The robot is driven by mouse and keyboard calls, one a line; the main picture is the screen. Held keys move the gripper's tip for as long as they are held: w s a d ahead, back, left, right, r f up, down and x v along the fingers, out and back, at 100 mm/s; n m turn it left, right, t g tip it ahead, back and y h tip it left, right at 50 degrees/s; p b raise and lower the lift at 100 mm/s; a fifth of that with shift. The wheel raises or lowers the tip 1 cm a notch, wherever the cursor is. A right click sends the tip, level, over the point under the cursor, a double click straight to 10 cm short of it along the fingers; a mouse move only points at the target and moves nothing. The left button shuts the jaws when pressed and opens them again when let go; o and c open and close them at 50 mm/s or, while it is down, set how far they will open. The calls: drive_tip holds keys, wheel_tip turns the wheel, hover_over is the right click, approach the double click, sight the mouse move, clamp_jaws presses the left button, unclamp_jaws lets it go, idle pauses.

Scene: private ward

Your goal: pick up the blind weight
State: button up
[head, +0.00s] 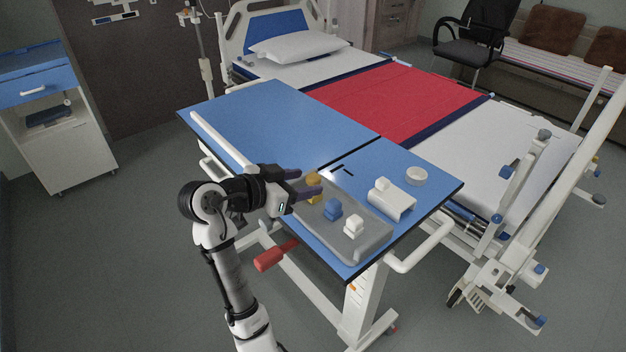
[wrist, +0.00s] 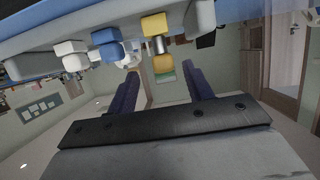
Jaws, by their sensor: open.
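I cannot tell by any label which piece is the blind weight. On the grey tray (head: 372,249) stand a yellow weight (head: 314,180), a blue weight (head: 333,208) and a white weight (head: 353,225), in a row. My gripper (head: 304,185) is open and empty at the tray's left end, level with the yellow weight. In the wrist view the yellow weight (wrist: 163,64), two yellow blocks joined by a metal neck, lines up between the open fingertips. How deep it lies between them is unclear. The blue (wrist: 104,37) and white (wrist: 70,47) weights are left of it.
The blue overbed table (head: 262,118) carries the tray near its front edge. A white stand with a knob (head: 388,201), a round white dish (head: 416,176) and small black pieces (head: 342,168) lie beyond it. The table's left half is clear. A bed (head: 395,105) is behind.

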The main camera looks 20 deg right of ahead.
sight(319, 178)
drive_tip(key=shift+w+p+x, duration=0.2)
drive_tip(key=shift+p+x, duration=0.75)
drive_tip(key=shift+x, duration=2.15)
drive_tip(key=shift+a+f, duration=0.15)
drive_tip(key=shift+c, duration=0.3)
drive_tip(key=c, duration=0.9)
drive_tip(key=shift+c, duration=0.6)
